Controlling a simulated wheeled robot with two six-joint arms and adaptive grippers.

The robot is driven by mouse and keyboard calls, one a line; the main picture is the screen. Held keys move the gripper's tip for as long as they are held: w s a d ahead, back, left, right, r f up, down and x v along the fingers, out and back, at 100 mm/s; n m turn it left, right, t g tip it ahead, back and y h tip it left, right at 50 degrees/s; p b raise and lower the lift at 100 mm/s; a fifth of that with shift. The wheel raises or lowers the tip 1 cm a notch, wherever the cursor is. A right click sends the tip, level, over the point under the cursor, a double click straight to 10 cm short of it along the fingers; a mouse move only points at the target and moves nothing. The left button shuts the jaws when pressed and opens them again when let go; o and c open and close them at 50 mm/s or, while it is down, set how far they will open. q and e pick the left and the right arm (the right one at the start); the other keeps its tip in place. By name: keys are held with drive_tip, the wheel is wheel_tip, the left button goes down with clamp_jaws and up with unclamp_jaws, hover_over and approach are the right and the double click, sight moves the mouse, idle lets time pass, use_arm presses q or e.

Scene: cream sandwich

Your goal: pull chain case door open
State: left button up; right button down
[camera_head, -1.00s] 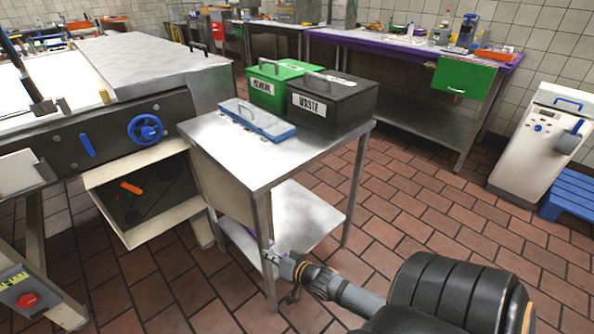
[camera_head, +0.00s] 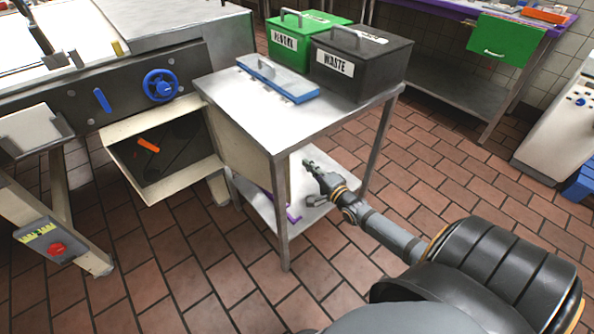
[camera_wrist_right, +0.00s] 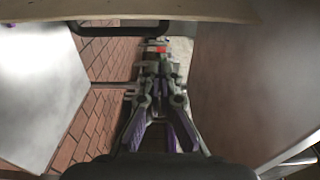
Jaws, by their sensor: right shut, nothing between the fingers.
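The chain case (camera_head: 125,160) is a cream box at the left under the machine, its front open onto a dark inside with an orange handle (camera_head: 148,145). A beige panel (camera_head: 245,150), apparently its door, stands swung out from the case's right edge, beside the table's front leg. My right gripper (camera_head: 310,166) is shut and empty under the tabletop, just right of the panel's outer edge. I cannot tell whether they touch. In the right wrist view the gripper (camera_wrist_right: 155,75) points ahead, with a brownish panel (camera_wrist_right: 245,80) close at its right. My left gripper is out of view.
The steel table (camera_head: 225,95) carries a blue-lidded tray (camera_head: 278,78), a green bin (camera_head: 292,50) and a black waste bin (camera_head: 375,65). Its legs and lower shelf (camera_head: 265,210) surround my right gripper. Tiled floor (camera_head: 430,170) is free at the right.

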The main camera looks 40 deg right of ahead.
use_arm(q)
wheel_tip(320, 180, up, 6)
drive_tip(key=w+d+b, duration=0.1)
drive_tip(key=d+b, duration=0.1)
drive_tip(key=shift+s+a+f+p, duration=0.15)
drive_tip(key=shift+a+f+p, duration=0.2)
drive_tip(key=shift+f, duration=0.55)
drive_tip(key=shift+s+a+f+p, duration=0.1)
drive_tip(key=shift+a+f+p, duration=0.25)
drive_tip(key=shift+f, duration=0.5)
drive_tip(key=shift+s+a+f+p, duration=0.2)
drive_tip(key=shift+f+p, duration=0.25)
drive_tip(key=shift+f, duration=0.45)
use_arm(e)
drive_tip(key=shift+w+a, duration=0.3)
drive_tip(key=shift+a, duration=0.35)
drive_tip(key=shift+w+a, duration=0.3)
drive_tip(key=shift+a, duration=0.3)
drive_tip(key=shift+w+a, duration=0.3)
drive_tip(key=shift+a, duration=0.35)
